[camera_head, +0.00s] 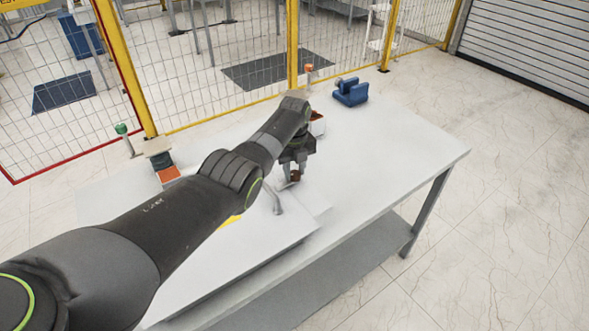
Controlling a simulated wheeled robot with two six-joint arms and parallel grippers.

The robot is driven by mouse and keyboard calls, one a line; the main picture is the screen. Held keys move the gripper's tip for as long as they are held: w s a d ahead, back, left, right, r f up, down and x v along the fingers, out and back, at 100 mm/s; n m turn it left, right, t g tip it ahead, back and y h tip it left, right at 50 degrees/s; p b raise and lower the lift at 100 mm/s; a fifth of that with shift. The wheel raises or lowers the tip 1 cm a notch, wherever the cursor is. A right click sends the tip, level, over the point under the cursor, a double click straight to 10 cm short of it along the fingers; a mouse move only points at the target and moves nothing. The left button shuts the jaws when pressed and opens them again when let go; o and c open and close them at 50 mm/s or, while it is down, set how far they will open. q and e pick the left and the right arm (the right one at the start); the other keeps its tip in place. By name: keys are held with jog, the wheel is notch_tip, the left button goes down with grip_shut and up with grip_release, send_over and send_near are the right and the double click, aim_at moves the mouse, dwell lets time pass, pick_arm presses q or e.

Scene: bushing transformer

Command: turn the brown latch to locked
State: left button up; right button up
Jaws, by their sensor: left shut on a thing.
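The brown latch (295,176) is a small dark brown piece on the light grey fixture near the middle of the table. My left gripper (294,174) points down at it, shut on the latch. My left arm comes in from the lower left and covers much of the fixture and table. The latch is small and mostly hidden by the fingers, so I cannot tell its turn angle. My right gripper is not in view.
A grey handle (276,202) stands on the pale panel (240,252) beside the latch. A blue vise-like block (350,93) sits at the table's back. A red-and-white item (317,124) is behind my gripper. The table's right side (400,155) is clear.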

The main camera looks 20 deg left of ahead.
aim_at(294, 172)
pick_arm(q)
jog(key=shift+r, duration=0.1)
dwell(0.3)
jog(key=o, duration=1)
jog(key=shift+r, duration=0.25)
notch_tip(294, 172, up, 17)
jog(key=shift+f+b, duration=0.1)
jog(key=shift+b, duration=1.1)
jog(key=shift+f, duration=0.1)
